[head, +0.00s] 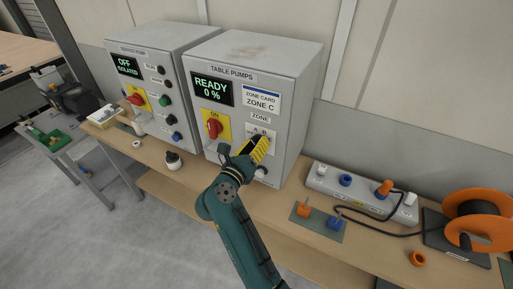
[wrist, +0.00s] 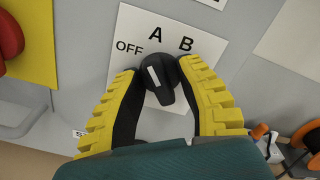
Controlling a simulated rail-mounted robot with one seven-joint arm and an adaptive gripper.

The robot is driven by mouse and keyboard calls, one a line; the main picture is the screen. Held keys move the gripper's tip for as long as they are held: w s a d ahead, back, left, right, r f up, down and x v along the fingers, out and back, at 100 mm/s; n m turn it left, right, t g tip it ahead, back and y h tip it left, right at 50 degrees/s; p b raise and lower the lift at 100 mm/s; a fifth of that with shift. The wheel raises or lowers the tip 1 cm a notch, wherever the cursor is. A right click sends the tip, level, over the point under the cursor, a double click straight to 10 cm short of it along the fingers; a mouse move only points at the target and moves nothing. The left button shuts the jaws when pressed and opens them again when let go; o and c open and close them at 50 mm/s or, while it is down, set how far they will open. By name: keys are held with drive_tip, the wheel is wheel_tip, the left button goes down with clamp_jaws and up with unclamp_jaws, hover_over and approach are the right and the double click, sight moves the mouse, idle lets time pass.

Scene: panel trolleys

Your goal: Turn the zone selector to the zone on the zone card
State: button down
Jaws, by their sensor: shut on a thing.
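The zone card (head: 261,97) on the "TABLE PUMPS" cabinet reads "ZONE C". Below it, the zone selector's white plate (head: 250,129) is partly hidden by my gripper (head: 259,148). In the wrist view, the selector (wrist: 161,80) is a black knob with a white mark. The mark points up and slightly left, between "OFF" and "A" or close to "A". "OFF", "A" and "B" are readable on the plate (wrist: 140,22); no "C" shows, and my right finger covers part of the plate. My gripper (wrist: 160,82) has its yellow fingers shut on the knob's sides.
The cabinet's display (head: 211,88) reads "READY 0 %". A red rotary switch (head: 214,128) on a yellow plate sits left of the selector. A second cabinet (head: 130,47) showing "OFF ISOLATED" stands to the left. A socket strip (head: 330,181) and orange cable reel (head: 477,207) lie right.

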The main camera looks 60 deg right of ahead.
drive_tip(key=shift+m+b, duration=0.55)
drive_tip(key=shift+m, duration=0.25)
drive_tip(key=shift+f, duration=0.15)
drive_tip(key=shift+f+m+b, duration=0.1)
drive_tip(key=shift+m+b, duration=0.4)
drive_tip(key=shift+b, duration=0.25)
drive_tip(key=shift+m+b, duration=1)
drive_tip(key=shift+b, duration=0.05)
